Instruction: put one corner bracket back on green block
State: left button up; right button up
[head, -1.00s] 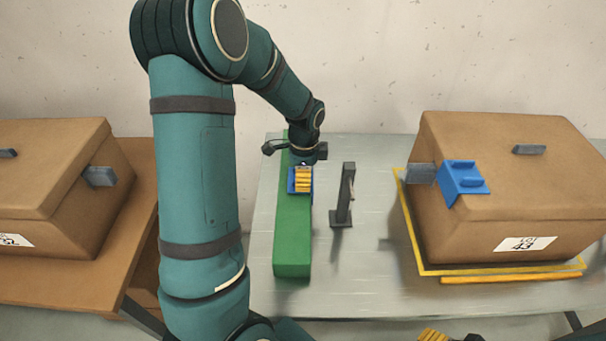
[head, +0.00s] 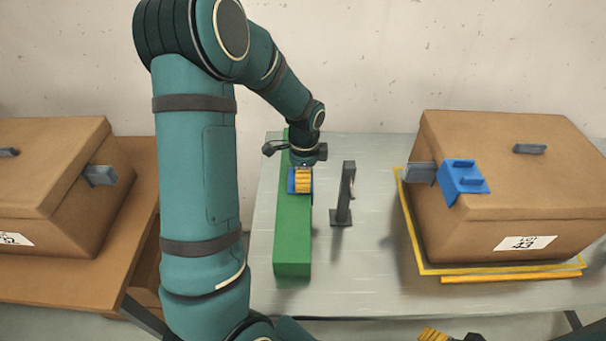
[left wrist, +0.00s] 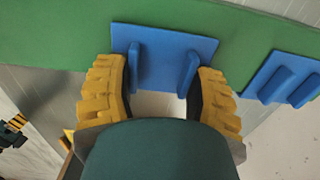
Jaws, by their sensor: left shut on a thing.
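The long green block (head: 293,235) lies on the grey table. My left gripper (head: 303,182) is over its far half, pointing down, with its yellow fingers on either side of a blue corner bracket (head: 291,181). In the left wrist view the fingers are shut on the two ribs of this bracket (left wrist: 163,68), whose plate is against the green block (left wrist: 60,38). A second blue bracket (left wrist: 285,78) is at the block's edge to the right. Another blue corner bracket (head: 464,180) sits on the right box's top edge and corner. My right gripper (head: 432,335) shows only partly at the bottom edge.
A dark upright post (head: 345,195) stands just right of the green block. The large brown box (head: 520,200) at right stands inside a yellow frame (head: 425,265). Another brown box (head: 60,180) stands on a brown table at left. The table's front middle is clear.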

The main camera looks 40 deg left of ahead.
pick_arm(q)
jog(key=shift+f, duration=0.15)
dwell(0.5)
jog(key=o, duration=1.2)
jog(key=shift+o, duration=0.2)
jog(key=shift+o, duration=0.6)
jog(key=shift+r+p, duration=2.9)
jog(key=shift+r, duration=0.65)
